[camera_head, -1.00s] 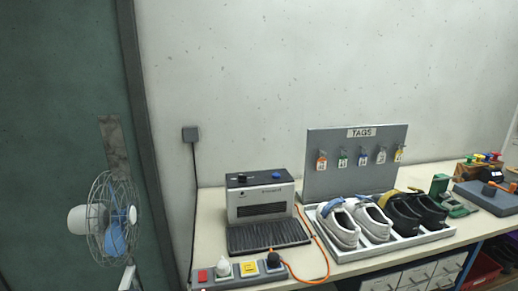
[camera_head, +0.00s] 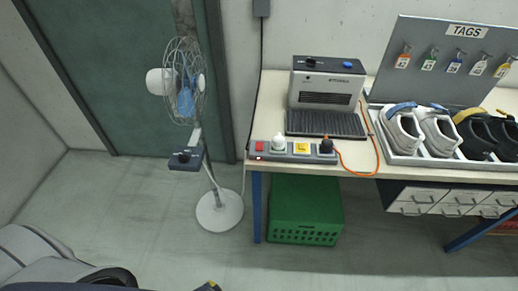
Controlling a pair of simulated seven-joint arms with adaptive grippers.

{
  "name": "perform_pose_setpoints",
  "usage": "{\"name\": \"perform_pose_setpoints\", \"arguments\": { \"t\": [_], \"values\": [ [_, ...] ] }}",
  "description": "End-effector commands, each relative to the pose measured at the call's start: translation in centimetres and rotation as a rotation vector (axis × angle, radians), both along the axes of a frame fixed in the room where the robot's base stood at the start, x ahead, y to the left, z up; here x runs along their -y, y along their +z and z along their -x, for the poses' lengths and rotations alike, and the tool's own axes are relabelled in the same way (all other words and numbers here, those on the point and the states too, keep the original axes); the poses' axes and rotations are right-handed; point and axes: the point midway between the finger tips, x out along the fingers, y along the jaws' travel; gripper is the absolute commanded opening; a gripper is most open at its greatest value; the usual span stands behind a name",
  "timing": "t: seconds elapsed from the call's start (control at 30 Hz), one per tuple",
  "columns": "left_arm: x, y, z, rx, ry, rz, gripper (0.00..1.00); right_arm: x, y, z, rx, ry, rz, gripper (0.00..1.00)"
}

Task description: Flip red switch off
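The red switch (camera_head: 260,147) is at the left end of a grey power strip (camera_head: 289,157) on the front edge of the workbench. To its right on the strip are a white plug (camera_head: 279,143), a yellow switch (camera_head: 302,148) and a dark plug (camera_head: 326,145) with an orange cable. A small light shows just below the red switch. Which way the switch is tipped is too small to tell. Nothing touches it. Neither gripper can be made out. A light grey and black part, seemingly of my own arm, shows at the bottom left.
A grey machine (camera_head: 326,85) stands behind the strip. A tray (camera_head: 421,161) of shoes and a TAGS board (camera_head: 440,57) are to the right. A standing fan (camera_head: 187,83) is left of the bench. A green crate (camera_head: 304,210) sits below. Open floor lies in front.

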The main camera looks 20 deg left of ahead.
Motion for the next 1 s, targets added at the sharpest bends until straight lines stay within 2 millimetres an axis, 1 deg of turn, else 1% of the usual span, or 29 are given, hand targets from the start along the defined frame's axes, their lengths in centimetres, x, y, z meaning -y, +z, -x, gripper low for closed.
{"name": "perform_pose_setpoints", "arguments": {
  "t": [0.03, 0.1, 0.17, 0.2, 0.27, 0.3, 0.37, 0.4, 0.47, 0.5, 0.57, 0.6, 0.67, 0.7, 0.77, 0.8, 0.87, 0.9, 1.0],
  "values": [
    [-0.1, 1.6, -1.1, 0.019, -0.009, -0.012, 0.00, 0.0, 0.0, 0.0, 0.000, 0.000, 0.000, 0.44],
    [-0.3, 3.7, -2.4, 0.039, -0.023, -0.034, 0.00, 0.0, 0.0, 0.0, 0.000, 0.000, 0.000, 0.44],
    [-0.5, 5.7, -3.5, 0.057, -0.033, -0.052, 0.00, 0.0, 0.0, 0.0, 0.000, 0.000, 0.000, 0.44],
    [-0.7, 7.0, -4.2, 0.069, -0.040, -0.065, 0.00, 0.0, 0.0, 0.0, 0.000, 0.000, 0.000, 0.44],
    [-0.9, 9.1, -5.1, 0.087, -0.048, -0.084, 0.00, 0.0, 0.0, 0.0, 0.000, 0.000, 0.000, 0.44],
    [-1.1, 10.5, -5.7, 0.099, -0.053, -0.098, 0.00, 0.0, 0.0, 0.0, 0.000, 0.000, 0.000, 0.44],
    [-1.4, 12.7, -6.5, 0.117, -0.059, -0.119, 0.00, 0.0, 0.0, 0.0, 0.000, 0.000, 0.000, 0.44],
    [-1.6, 14.2, -7.0, 0.130, -0.062, -0.133, 0.00, 0.0, 0.0, 0.0, 0.000, 0.000, 0.000, 0.44],
    [-1.9, 16.5, -7.7, 0.150, -0.064, -0.152, 0.00, 0.0, 0.0, 0.0, 0.000, 0.000, 0.000, 0.44],
    [-2.1, 18.1, -8.2, 0.165, -0.064, -0.166, 0.00, 0.0, 0.0, 0.0, 0.000, 0.000, 0.000, 0.44],
    [-2.4, 20.6, -8.8, 0.189, -0.062, -0.185, 0.00, 0.0, 0.0, 0.0, 0.000, 0.000, 0.000, 0.44],
    [-2.5, 22.2, -9.3, 0.207, -0.057, -0.196, 0.00, 0.0, 0.0, 0.0, 0.000, 0.000, 0.000, 0.44],
    [-2.7, 24.7, -10.0, 0.235, -0.047, -0.212, 0.00, 0.0, 0.0, 0.0, 0.000, 0.000, 0.000, 0.44],
    [-2.8, 26.4, -10.6, 0.258, -0.037, -0.219, 0.00, 0.0, 0.0, 0.0, 0.000, 0.000, 0.000, 0.44],
    [-2.8, 28.9, -11.5, 0.296, -0.017, -0.228, 0.00, 0.0, 0.0, 0.0, 0.000, 0.000, 0.000, 0.44],
    [-2.8, 30.7, -12.3, 0.329, 0.003, -0.229, 0.00, 0.0, 0.0, 0.0, 0.000, 0.000, 0.000, 0.44],
    [-2.4, 33.6, -13.7, 0.389, 0.044, -0.220, 0.00, 0.0, 0.0, 0.0, 0.000, 0.000, 0.000, 0.44],
    [-2.1, 35.6, -15.0, 0.438, 0.078, -0.209, 0.00, 0.0, 0.0, 0.0, 0.000, 0.000, 0.000, 0.44],
    [-0.9, 39.8, -18.2, 0.559, 0.171, -0.153, 0.00, 0.0, 0.0, 0.0, 0.000, 0.000, 0.000, 0.44]
  ]
}}
